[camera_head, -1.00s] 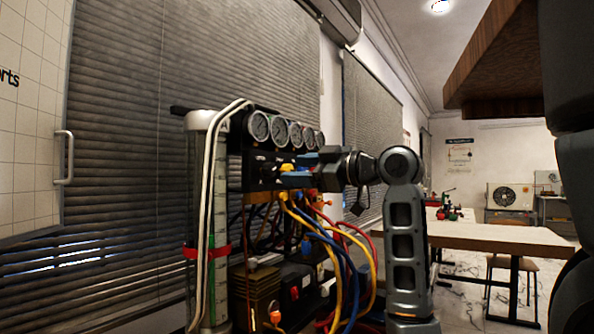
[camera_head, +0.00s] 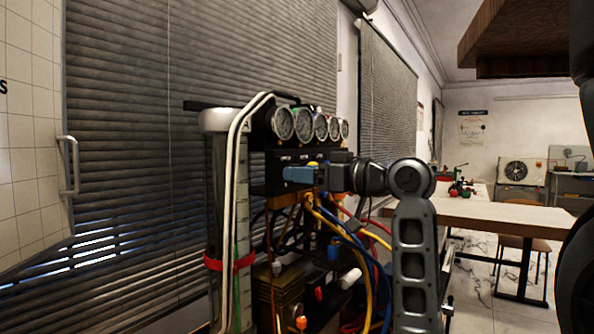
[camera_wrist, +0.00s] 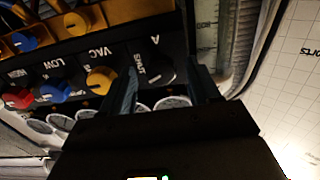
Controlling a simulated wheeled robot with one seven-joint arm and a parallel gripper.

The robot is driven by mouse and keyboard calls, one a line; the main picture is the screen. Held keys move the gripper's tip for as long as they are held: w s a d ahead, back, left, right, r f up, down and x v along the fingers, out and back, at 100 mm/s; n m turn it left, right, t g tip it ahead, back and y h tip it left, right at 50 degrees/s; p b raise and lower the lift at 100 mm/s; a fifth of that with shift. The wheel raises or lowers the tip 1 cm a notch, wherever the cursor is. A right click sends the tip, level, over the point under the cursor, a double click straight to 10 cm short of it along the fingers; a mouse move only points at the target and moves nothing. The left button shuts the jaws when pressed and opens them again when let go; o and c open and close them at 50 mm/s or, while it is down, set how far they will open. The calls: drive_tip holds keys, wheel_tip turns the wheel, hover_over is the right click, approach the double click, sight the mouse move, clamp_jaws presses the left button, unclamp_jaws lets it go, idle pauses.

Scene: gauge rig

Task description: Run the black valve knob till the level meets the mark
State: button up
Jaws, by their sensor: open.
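The black valve knob (camera_wrist: 160,72) is at the end of the knob row in the wrist view, dark against the black panel and hard to make out. My gripper (camera_wrist: 165,82) is open, its two fingers on either side of the knob; contact cannot be told. In the head view my gripper (camera_head: 296,174) is in front of the panel, and its near finger hides the knob. The clear cylinder (camera_head: 216,185) stands upright at the rig's left. A red ring (camera_head: 230,262) circles it as the mark. Green shows inside near the ring; the exact level is unclear.
Yellow (camera_wrist: 101,80), blue (camera_wrist: 77,24) and red (camera_wrist: 18,98) knobs sit along the panel. Several round gauges (camera_head: 283,123) stand above it. Pale hoses (camera_head: 232,180) run down the cylinder, and coloured hoses (camera_head: 372,262) hang below my gripper. A table (camera_head: 490,215) stands behind at the right.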

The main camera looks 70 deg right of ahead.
drive_tip(key=shift+x, duration=1.05)
